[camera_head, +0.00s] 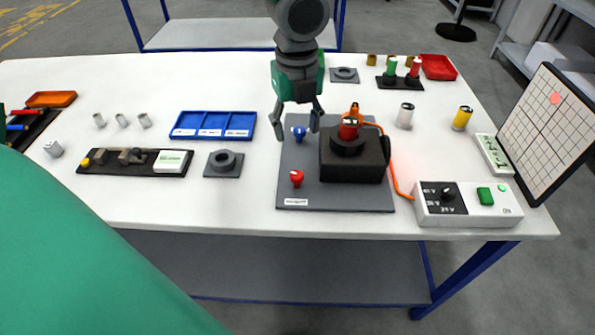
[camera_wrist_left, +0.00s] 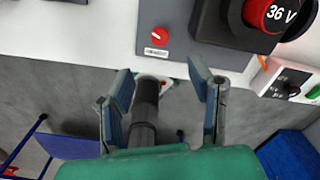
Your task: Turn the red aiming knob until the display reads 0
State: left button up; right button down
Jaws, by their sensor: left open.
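The red knob (camera_head: 297,178) with a white pointer line stands on a dark grey base plate (camera_head: 292,198), above a small white label. It also shows in the left wrist view (camera_wrist_left: 158,36). My left gripper (camera_head: 298,133) hangs above the plate near the blue knob (camera_head: 299,135), fingers apart and empty. In the wrist view the red knob appears beyond the spread fingertips (camera_wrist_left: 165,78), apart from them. A small white unit (camera_head: 494,155) with green marks lies at the right; I cannot read it. My right gripper is not in view.
A black block with a red 36 V cylinder (camera_head: 348,129) stands right of the red knob. An orange cable runs to a white switch box (camera_head: 468,204). A gridded board (camera_head: 552,128) with a red dot stands at the right. The blue tray (camera_head: 213,125) lies left.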

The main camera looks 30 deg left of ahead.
aim_at(297, 173)
pick_arm(q)
notch_tip(297, 173, down, 13)
jog(key=shift+f+b, duration=0.1)
jog(key=shift+b, duration=0.55)
grip_shut()
